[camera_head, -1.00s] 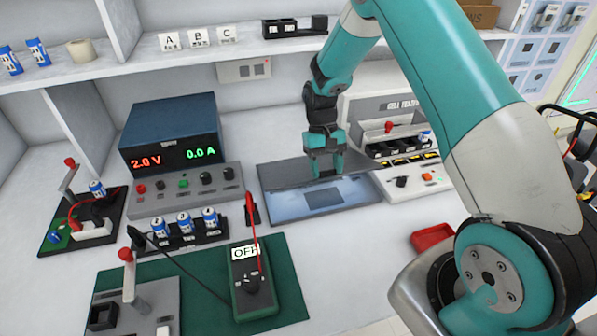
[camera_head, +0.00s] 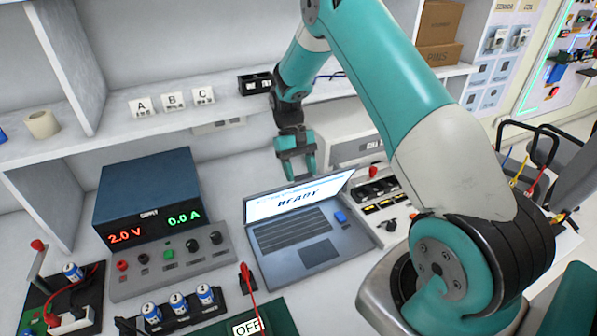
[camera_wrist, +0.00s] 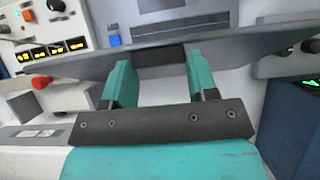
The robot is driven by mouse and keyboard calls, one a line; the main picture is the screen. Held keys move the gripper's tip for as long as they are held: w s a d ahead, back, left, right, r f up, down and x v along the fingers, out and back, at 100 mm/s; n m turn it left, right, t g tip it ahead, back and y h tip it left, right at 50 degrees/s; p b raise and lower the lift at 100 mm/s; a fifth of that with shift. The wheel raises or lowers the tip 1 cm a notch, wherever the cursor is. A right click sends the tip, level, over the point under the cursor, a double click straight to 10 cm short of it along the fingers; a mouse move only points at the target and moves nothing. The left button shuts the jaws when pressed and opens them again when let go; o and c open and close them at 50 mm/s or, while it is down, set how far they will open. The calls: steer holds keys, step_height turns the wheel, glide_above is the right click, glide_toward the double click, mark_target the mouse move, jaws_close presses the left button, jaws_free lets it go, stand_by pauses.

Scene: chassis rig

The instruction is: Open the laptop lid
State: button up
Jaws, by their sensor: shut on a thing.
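The laptop (camera_head: 318,252) sits on the bench with its lid (camera_head: 305,197) raised and tilted back. The screen shows "READY", and the keyboard (camera_head: 292,230) is uncovered. My gripper (camera_head: 300,178) is at the lid's top edge, behind the screen, shut on the lid. In the wrist view the two teal fingers of my gripper (camera_wrist: 158,72) reach the lid's edge (camera_wrist: 235,48), with a dark piece between them. The keyboard (camera_wrist: 183,32) shows past that edge. The exact contact is partly hidden.
A power supply (camera_head: 150,195) reading 2.0 V and 0.0 A stands left of the laptop. A tester panel (camera_head: 375,190) stands close on its right. A small blue block (camera_head: 341,216) is at the laptop's right side. A shelf (camera_head: 215,108) runs behind.

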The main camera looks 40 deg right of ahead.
steer(key=shift+w+d+f, duration=0.1)
steer(key=shift+w+d, duration=0.1)
steer(key=shift+w, duration=0.25)
steer(key=o, duration=1.3)
steer(key=shift+f, duration=0.1)
steer(key=shift+a, duration=0.1)
steer(key=b+v, duration=0.1)
steer(key=v, duration=0.6)
steer(key=shift+w+r+b, duration=0.15)
steer(key=shift+r+b, duration=0.1)
steer(key=shift+b, duration=0.15)
steer(key=shift+c, duration=0.4)
